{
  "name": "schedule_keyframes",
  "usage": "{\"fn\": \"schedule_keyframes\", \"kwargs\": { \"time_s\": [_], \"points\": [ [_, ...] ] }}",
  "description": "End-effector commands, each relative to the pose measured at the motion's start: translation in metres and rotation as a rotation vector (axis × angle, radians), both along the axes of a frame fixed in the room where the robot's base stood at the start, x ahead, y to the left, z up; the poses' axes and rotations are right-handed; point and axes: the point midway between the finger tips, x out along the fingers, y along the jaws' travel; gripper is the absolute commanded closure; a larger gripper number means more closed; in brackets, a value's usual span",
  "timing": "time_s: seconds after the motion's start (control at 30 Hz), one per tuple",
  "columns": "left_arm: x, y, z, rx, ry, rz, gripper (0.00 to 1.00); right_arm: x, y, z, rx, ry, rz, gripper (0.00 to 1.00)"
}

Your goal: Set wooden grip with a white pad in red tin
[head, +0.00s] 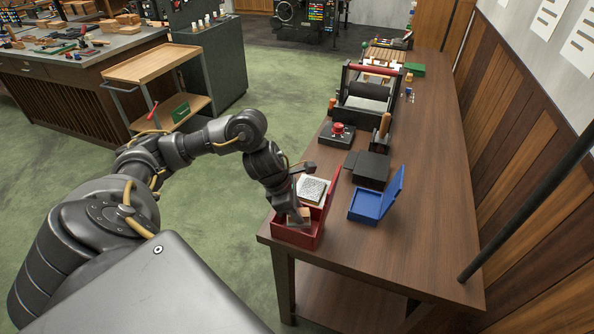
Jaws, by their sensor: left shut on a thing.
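The red tin (292,237) stands open at the near left end of the wooden workbench, its lid (331,205) raised on the right side. My left gripper (297,217) reaches down into the tin from above and is shut on a small brown wooden piece (301,213), which looks like the wooden grip. The piece is low, within the tin's walls. Its underside and any white pad are hidden, and I cannot tell whether it touches the tin's floor. My right gripper is not in view.
A block with a white speckled face (313,189) lies just behind the tin. A blue tin (368,205) with its lid raised stands to the right. Behind are dark plates (368,169), a red-knobbed device (338,131) and a roller press (368,95). The bench's right front (430,235) is clear.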

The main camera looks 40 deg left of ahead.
Motion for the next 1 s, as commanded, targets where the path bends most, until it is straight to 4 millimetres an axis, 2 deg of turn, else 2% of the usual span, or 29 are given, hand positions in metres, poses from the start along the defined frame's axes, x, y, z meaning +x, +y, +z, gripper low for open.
{"fn": "schedule_keyframes", "kwargs": {
  "time_s": [0.3,0.53,0.57,0.6,0.87,1.0],
  "points": [
    [-0.001,0.0,-0.039,-0.001,0.004,0.003,0.93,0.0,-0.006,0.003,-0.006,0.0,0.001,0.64],
    [-0.001,0.0,-0.041,0.0,0.001,0.001,0.93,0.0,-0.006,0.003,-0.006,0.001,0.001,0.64],
    [-0.001,0.0,-0.041,0.001,0.002,0.001,0.69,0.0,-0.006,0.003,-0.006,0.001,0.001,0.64],
    [-0.001,0.0,-0.041,0.0,0.002,0.001,0.64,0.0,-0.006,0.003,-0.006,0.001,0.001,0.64],
    [-0.001,0.0,-0.041,0.0,0.002,0.001,0.62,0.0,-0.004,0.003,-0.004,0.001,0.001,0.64],
    [-0.002,0.002,-0.033,-0.001,-0.002,0.0,0.62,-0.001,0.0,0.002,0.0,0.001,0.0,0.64]
  ]
}}
